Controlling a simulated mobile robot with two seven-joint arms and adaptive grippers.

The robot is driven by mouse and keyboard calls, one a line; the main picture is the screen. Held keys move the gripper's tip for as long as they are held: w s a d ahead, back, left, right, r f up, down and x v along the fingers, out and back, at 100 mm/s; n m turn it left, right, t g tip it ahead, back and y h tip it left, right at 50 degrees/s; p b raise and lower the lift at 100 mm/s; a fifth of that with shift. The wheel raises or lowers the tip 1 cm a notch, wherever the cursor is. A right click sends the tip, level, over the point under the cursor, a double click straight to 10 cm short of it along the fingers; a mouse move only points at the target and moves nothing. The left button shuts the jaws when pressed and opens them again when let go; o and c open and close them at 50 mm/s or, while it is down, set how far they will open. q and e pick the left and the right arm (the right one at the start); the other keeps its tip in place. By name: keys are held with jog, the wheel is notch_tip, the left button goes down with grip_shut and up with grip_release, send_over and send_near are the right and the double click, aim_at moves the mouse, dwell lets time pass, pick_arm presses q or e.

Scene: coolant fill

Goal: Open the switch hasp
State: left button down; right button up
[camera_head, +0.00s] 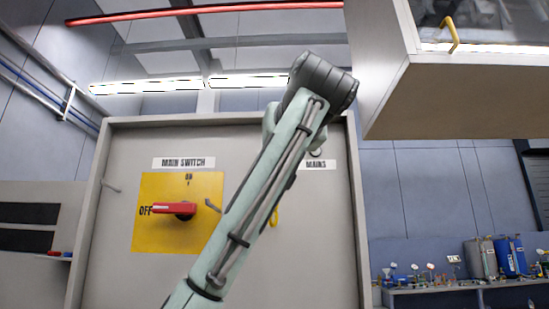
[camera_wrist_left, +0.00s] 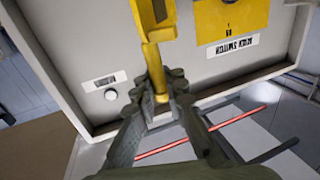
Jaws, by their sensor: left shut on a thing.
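The yellow hasp (camera_wrist_left: 152,60) fills the upper middle of the left wrist view, with a dark slot near its top. My left gripper (camera_wrist_left: 161,98) is shut on its narrow lower end. In the head view, a curved yellow piece (camera_head: 275,215), likely the hasp, shows beside my arm, which hides the gripper. The main switch has a red handle (camera_head: 174,209) pointing left to OFF on a yellow plate (camera_head: 150,235). Part of that plate shows upside down in the wrist view (camera_wrist_left: 232,20). My right gripper is not in view.
The switch stands on a grey cabinet front (camera_head: 110,285) with a MAINS label (camera_head: 317,165). A grey box (camera_head: 450,95) with a yellow hook (camera_head: 450,35) juts out at upper right. A bench (camera_head: 450,297) with bottles stands at lower right.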

pick_arm(q)
jog(key=shift+s+d+r, duration=0.1)
jog(key=shift+s+r, duration=0.05)
jog(key=c, duration=1.6)
grip_release()
jog(key=shift+s, duration=0.1)
jog(key=shift+o, duration=0.2)
jog(key=s, duration=0.7)
jog(key=shift+d, duration=0.45)
jog(key=shift+s, duration=0.1)
